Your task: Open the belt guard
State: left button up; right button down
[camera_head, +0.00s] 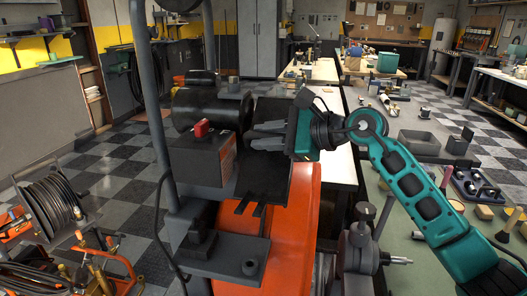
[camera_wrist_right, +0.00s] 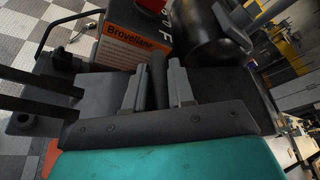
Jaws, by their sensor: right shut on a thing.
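The drain machine stands in the middle of the head view. Its belt guard appears to be the dark cover (camera_head: 262,183) between the grey switch box and the orange housing (camera_head: 290,225). My right gripper (camera_head: 258,136) reaches in from the right, above this cover, with its fingers pointing left. In the wrist view the two grey fingers (camera_wrist_right: 157,78) are shut on a narrow dark upright edge or bar of the guard (camera_wrist_right: 158,92). How far the guard stands open is hard to tell, as dark parts merge. My left gripper is not in view.
A grey box (camera_head: 203,158) with a red switch (camera_head: 202,128) and a black motor (camera_head: 208,106) sit close left of the gripper. A dark upright post (camera_head: 149,100) stands further left. A green bench (camera_head: 415,235) with tools lies right, below my arm.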

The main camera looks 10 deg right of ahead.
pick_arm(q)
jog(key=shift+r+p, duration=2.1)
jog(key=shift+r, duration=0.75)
pick_arm(e)
jog(key=w+d+r+m, duration=0.1)
jog(key=w+d+r, duration=0.2)
jog(key=w+r, duration=0.6)
jog(key=shift+w+r+g, duration=0.15)
jog(key=shift+r+g, duration=0.15)
jog(key=shift+r, duration=0.95)
jog(key=shift+d, duration=0.1)
jog(key=c, duration=1.1)
grip_release()
jog(key=shift+o, duration=0.2)
pick_arm(q)
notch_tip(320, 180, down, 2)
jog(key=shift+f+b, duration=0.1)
jog(key=shift+b, duration=0.95)
pick_arm(e)
jog(key=v, duration=1.2)
jog(key=shift+s+d, duration=0.2)
jog(key=shift+d, duration=0.15)
jog(key=shift+r, duration=0.1)
